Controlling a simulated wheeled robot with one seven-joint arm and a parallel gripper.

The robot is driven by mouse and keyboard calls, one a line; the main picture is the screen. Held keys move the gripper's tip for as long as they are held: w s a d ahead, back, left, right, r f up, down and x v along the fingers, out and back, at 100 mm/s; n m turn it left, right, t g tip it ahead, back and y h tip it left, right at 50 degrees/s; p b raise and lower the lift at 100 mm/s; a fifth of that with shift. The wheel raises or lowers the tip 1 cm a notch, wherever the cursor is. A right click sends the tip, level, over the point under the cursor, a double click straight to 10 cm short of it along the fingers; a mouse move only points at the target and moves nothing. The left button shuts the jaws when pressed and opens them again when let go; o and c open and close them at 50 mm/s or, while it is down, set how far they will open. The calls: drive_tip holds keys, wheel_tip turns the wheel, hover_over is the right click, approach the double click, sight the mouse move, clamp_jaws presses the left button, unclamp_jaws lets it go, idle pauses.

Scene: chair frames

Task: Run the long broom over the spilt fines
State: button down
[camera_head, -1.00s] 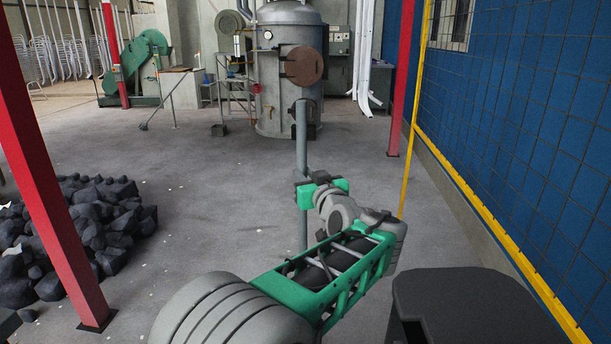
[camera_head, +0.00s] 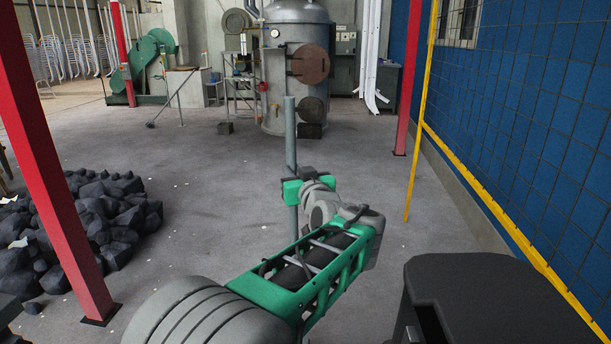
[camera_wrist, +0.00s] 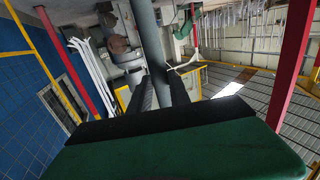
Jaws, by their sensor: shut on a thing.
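A long grey pole, which looks like the broom's handle (camera_head: 290,125), stands almost upright in front of my arm. My gripper (camera_head: 294,187) is shut on it partway down. In the wrist view, the handle (camera_wrist: 147,40) rises between the two dark fingers of my gripper (camera_wrist: 158,98). The handle's lower end is hidden behind my arm, and no broom head shows. I cannot make out a clear patch of fines; small pale specks (camera_head: 178,187) are scattered on the grey floor.
A heap of dark lumps (camera_head: 120,215) lies at the left behind a red post (camera_head: 55,170). A boiler (camera_head: 293,70) stands ahead at the back. A blue wall (camera_head: 520,130) with a yellow rail (camera_head: 480,205) runs along the right. The middle floor is open.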

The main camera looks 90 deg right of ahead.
drive_tip(key=w+b, duration=0.1)
drive_tip(key=w, duration=0.8)
drive_tip(key=shift+w+d+r, duration=0.15)
drive_tip(key=shift+w+d, duration=0.2)
drive_tip(key=shift+d, duration=0.05)
drive_tip(key=s+r+p, duration=0.1)
drive_tip(key=s+r, duration=0.1)
drive_tip(key=s, duration=0.5)
drive_tip(key=s+a+r, duration=0.1)
drive_tip(key=s+r, duration=0.2)
drive_tip(key=s, duration=0.4)
drive_tip(key=shift+a+p, duration=0.15)
drive_tip(key=shift+p, duration=0.25)
drive_tip(key=shift+s+f, duration=0.1)
